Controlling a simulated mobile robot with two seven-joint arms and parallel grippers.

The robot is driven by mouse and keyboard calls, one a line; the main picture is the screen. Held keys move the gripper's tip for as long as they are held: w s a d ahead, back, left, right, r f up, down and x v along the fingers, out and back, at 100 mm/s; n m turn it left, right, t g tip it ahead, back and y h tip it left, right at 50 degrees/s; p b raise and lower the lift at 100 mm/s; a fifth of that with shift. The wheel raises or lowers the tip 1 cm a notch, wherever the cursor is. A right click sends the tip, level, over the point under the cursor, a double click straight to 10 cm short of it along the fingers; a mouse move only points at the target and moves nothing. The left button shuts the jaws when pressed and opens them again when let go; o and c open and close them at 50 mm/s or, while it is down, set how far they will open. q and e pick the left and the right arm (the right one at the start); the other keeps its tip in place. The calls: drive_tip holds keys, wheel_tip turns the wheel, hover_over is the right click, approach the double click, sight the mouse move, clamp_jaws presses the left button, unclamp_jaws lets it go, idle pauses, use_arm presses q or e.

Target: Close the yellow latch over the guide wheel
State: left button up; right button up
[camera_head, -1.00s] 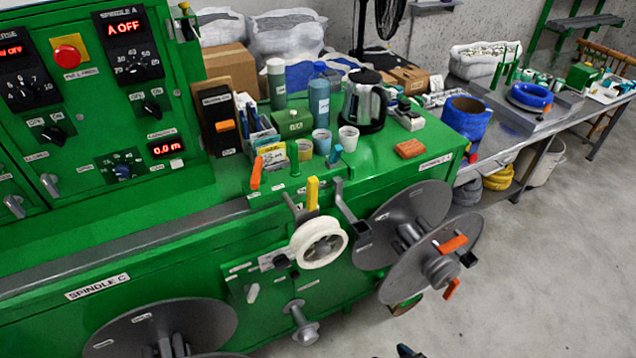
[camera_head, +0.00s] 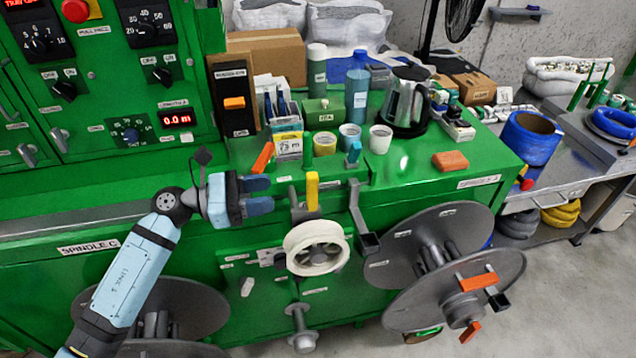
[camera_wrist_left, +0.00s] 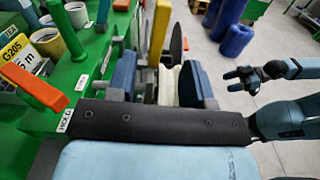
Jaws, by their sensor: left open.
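The yellow latch (camera_head: 312,190) stands upright just above the white guide wheel (camera_head: 317,247) on the front of the green machine. My left gripper (camera_head: 262,195) is open and empty, to the left of the latch and apart from it, its fingers pointing right. In the left wrist view, the latch (camera_wrist_left: 160,32) and the wheel's pale rim (camera_wrist_left: 180,84) show beyond and between the two blue fingers (camera_wrist_left: 162,85). My right gripper (camera_wrist_left: 236,81) shows small at the right of that view, its two prongs apart and empty; it is out of the head view.
A grey bracket arm (camera_head: 359,215) and a large grey reel (camera_head: 450,260) with orange handles are right of the wheel. An orange lever (camera_head: 263,158) rises behind my left gripper. Cups, bottles and a kettle (camera_head: 404,103) crowd the machine top.

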sight(318, 184)
use_arm(q)
drive_tip(key=p+x, duration=0.2)
drive_tip(key=x, duration=0.8)
drive_tip(key=shift+w+d, duration=0.15)
drive_tip(key=shift+d, duration=0.4)
clamp_jaws()
